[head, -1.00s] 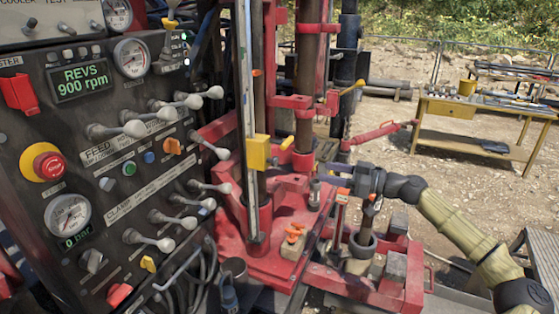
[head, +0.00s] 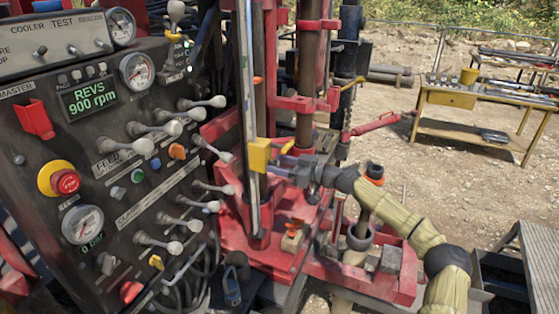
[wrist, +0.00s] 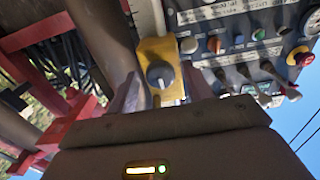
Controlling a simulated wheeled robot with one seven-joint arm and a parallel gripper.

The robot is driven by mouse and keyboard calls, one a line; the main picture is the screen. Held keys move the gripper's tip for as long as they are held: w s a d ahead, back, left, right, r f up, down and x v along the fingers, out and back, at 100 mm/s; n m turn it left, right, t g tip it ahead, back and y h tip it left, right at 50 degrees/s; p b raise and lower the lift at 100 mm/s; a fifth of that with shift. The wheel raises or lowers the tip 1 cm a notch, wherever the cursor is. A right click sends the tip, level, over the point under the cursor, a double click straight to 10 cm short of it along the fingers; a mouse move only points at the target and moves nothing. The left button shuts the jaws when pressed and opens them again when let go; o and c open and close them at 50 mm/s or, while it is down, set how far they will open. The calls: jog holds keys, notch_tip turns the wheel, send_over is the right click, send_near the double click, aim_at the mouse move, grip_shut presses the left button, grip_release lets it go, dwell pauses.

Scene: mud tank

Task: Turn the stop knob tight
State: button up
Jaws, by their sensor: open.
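The stop knob (wrist: 160,74) is a round dark-grey knob with a light pointer bar, on the face of a yellow block (wrist: 158,52). In the head view the yellow block (head: 258,156) sits on the pale vertical rail, and I cannot make out the knob there. My gripper (head: 282,172) is open just right of the block and slightly below it. In the wrist view its two fingers stand on either side of the knob, with nothing gripped. I cannot tell whether they touch it.
The control panel (head: 120,190) with levers and a red emergency button (head: 65,181) stands to the left. The red rig frame (head: 262,262) lies below, and a brown pipe (head: 305,70) rises behind. A yellow workbench (head: 450,98) stands far right on open gravel.

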jog(key=shift+c, duration=0.2)
jog(key=c, duration=0.9)
